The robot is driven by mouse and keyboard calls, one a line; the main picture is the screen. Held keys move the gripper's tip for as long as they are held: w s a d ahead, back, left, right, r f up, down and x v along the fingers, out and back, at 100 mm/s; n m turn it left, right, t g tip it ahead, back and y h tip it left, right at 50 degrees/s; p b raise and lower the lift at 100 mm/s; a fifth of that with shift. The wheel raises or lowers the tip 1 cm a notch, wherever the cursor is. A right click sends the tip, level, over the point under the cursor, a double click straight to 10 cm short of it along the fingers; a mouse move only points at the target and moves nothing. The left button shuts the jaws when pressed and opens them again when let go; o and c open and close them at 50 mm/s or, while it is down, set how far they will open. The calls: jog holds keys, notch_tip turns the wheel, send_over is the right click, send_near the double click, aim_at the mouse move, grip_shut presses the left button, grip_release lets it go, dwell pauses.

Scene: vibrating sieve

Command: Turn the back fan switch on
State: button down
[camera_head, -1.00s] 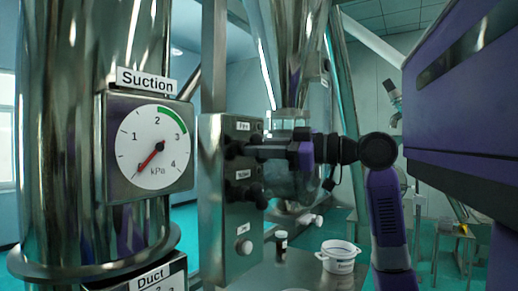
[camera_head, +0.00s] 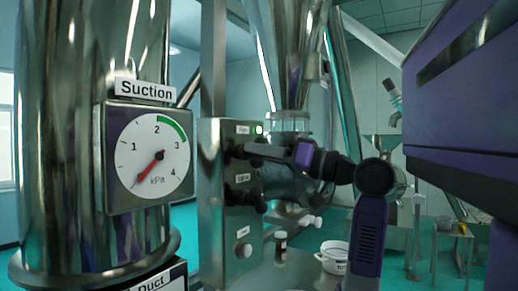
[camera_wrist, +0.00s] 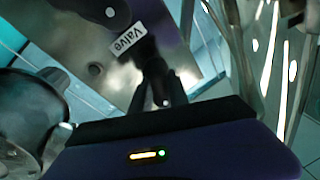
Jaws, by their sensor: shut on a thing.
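A grey metal control box (camera_head: 212,235) stands in the middle of the head view. The black fan switch (camera_head: 238,151) is below that label, partly hidden by my gripper. My gripper (camera_head: 252,151) reaches in from the right and is shut on this switch. A second black knob (camera_head: 252,198) is lower on the box.
A suction gauge (camera_head: 152,158) is on a large steel duct at the left. A small brown bottle (camera_head: 281,246) and a white tub (camera_head: 333,257) stand beyond. A steel hopper (camera_head: 285,50) hangs above.

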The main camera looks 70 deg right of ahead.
jog(key=shift+m+h+p, duration=0.3)
jog(key=shift+m, duration=0.7)
jog(key=c, duration=1.3)
grip_release()
jog(key=shift+s, duration=0.1)
jog(key=b+v, duration=0.2)
jog(key=v, duration=0.5)
jog(key=shift+s+f, duration=0.15)
jog(key=shift+s, duration=0.2)
